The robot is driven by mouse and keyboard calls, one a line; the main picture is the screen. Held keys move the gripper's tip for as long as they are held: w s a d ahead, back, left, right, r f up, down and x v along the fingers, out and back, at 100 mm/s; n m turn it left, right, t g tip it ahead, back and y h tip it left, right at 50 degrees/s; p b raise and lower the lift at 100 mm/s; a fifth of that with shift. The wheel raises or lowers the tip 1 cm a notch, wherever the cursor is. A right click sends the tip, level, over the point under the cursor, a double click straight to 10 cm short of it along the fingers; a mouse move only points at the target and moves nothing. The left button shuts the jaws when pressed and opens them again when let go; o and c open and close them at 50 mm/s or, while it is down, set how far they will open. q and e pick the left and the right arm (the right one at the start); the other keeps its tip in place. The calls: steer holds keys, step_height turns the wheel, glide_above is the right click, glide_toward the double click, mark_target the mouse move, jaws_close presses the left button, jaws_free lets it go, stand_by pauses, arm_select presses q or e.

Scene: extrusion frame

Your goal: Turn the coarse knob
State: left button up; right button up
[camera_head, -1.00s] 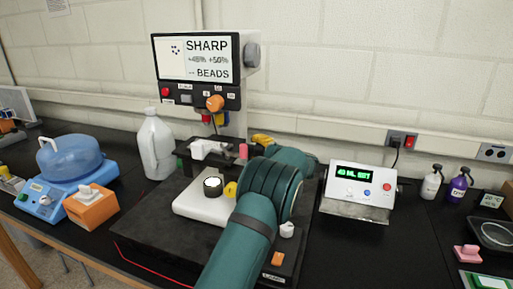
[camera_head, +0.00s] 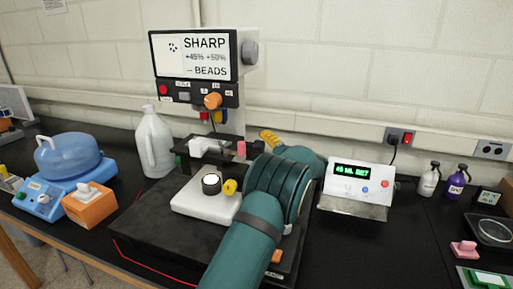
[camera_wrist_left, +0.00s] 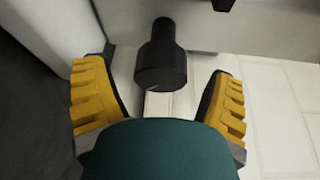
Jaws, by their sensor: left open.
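A black round knob (camera_wrist_left: 162,62) on a short shaft shows in the left wrist view. It sits between the two yellow-padded fingers of my left gripper (camera_wrist_left: 158,72), which are apart with a gap on both sides of it. In the head view, my left arm covers the right side of the machine, and only a yellow finger of the left gripper (camera_head: 269,141) shows beside the column. The black knob is hidden there. I cannot tell from its look whether it is the coarse knob. My right gripper is not in view.
A white jug (camera_head: 154,145) stands left. A display box (camera_head: 357,188) stands close to the right of my arm.

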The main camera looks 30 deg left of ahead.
arm_select(q)
steer(key=s+d, duration=0.1)
steer(key=d, duration=0.7)
steer(key=shift+s+d+r, duration=0.15)
steer(key=shift+s+d, duration=0.05)
steer(key=shift+d, duration=0.1)
